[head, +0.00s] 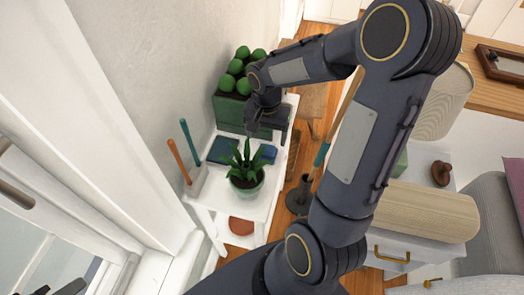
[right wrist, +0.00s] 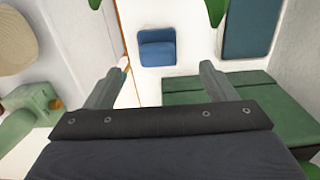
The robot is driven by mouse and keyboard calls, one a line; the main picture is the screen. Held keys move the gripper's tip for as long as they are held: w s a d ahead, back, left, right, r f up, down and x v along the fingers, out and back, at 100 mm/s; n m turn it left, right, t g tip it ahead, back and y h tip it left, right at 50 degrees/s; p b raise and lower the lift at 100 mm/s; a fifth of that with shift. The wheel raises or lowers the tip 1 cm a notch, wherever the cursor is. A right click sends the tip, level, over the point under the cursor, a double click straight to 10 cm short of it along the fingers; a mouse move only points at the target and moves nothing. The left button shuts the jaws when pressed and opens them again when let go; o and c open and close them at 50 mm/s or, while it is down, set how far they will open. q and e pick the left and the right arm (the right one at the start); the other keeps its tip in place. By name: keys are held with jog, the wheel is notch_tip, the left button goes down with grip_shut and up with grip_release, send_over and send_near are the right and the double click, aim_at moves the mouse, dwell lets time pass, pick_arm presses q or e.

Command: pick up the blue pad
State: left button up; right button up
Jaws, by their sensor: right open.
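The blue pad (head: 266,153) lies on the white table, just behind the potted plant, in the head view. In the right wrist view the small blue pad (right wrist: 157,48) lies flat on the white top, ahead of the fingertips. My right gripper (head: 253,130) is above the table's back part, by the green box. It is open and empty, and its two fingers (right wrist: 162,70) show apart in the right wrist view, with the pad beyond the gap between them.
A larger dark blue flat item (head: 222,150) lies left of the pad. The potted plant (head: 246,182) stands in front; the green box (head: 229,112) with round green plants stands behind. Orange and teal handled tools (head: 180,162) stand at the table's left edge, near the wall.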

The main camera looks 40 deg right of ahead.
aim_at(267, 147)
jog(key=f, duration=0.7)
jog(key=shift+s+d+f, duration=0.1)
jog(key=shift+d+f, duration=0.1)
jog(key=shift+f, duration=0.05)
jog(key=c, duration=1.1)
jog(key=shift+r, duration=0.1)
